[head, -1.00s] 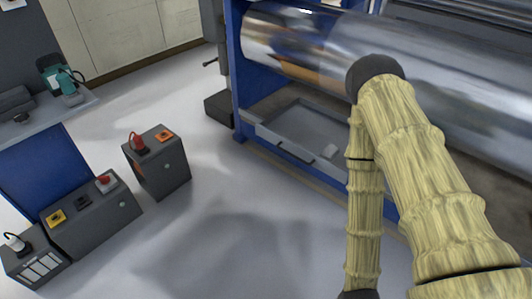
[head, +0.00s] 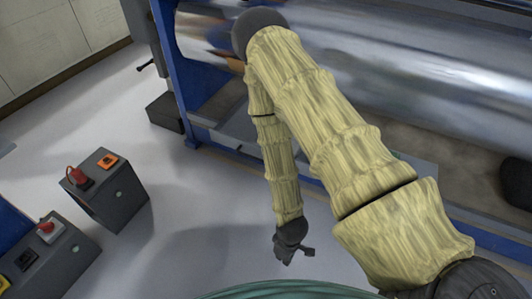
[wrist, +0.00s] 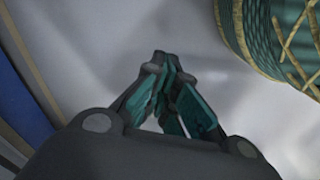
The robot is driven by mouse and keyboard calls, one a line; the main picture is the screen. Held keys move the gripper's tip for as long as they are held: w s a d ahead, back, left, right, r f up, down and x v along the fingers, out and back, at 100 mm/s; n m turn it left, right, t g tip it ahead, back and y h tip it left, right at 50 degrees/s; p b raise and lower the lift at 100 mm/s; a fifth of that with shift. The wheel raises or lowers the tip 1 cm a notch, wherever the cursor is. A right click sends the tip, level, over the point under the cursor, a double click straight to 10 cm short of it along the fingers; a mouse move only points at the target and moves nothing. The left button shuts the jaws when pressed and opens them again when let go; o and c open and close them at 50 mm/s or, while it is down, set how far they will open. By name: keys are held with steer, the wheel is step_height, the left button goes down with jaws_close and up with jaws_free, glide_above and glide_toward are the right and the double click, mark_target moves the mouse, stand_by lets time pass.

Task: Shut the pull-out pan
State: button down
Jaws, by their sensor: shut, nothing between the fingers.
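The pull-out pan (head: 238,127) is a shallow grey tray low under the big metal roller, in the head view. My arm hides most of it, and only a part left of the arm shows clearly. I cannot tell how far out it stands. My gripper (head: 296,254) hangs low over the pale floor, in front of the machine and apart from the pan. In the wrist view my gripper (wrist: 168,68) has its dark and teal fingers together with nothing between them. The pan is not clearly visible in the wrist view.
The shiny roller (head: 400,65) and blue machine frame (head: 172,75) fill the back. A dark box (head: 165,112) stands by the frame's left leg. Grey control boxes (head: 108,190) with red and orange parts stand at left. The floor between them and my gripper is clear.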

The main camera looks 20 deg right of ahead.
steer(key=w+d+r+n, duration=0.2)
steer(key=w+n, duration=0.8)
steer(key=w, duration=0.8)
steer(key=w+d+r+n+h, duration=0.1)
steer(key=w+d+r+n, duration=0.1)
steer(key=w+r+n, duration=0.3)
steer(key=w+d+r+n+t+h, duration=0.1)
steer(key=w+d+r+n, duration=0.1)
steer(key=w, duration=0.6)
steer(key=w+d+r+n+h, duration=0.1)
steer(key=w+d+r+n, duration=0.1)
steer(key=w+r+n, duration=0.3)
steer(key=shift+m, duration=0.7)
steer(key=shift+w+d+f+b, duration=0.25)
steer(key=shift+w+d+f, duration=0.65)
steer(key=shift+f, duration=0.85)
steer(key=shift+w+d+f+b, duration=0.2)
steer(key=shift+w+d+f, duration=0.7)
steer(key=shift+f, duration=0.8)
steer(key=shift+w+d+f+b, duration=0.25)
steer(key=shift+w+d+f, duration=0.65)
steer(key=shift+f, duration=0.85)
steer(key=w+d, duration=0.4)
steer(key=d, duration=0.1)
steer(key=w+d, duration=0.2)
steer(key=shift+d+b, duration=0.3)
steer(key=shift+b, duration=0.05)
steer(key=shift+r, duration=0.1)
steer(key=shift+d, duration=0.2)
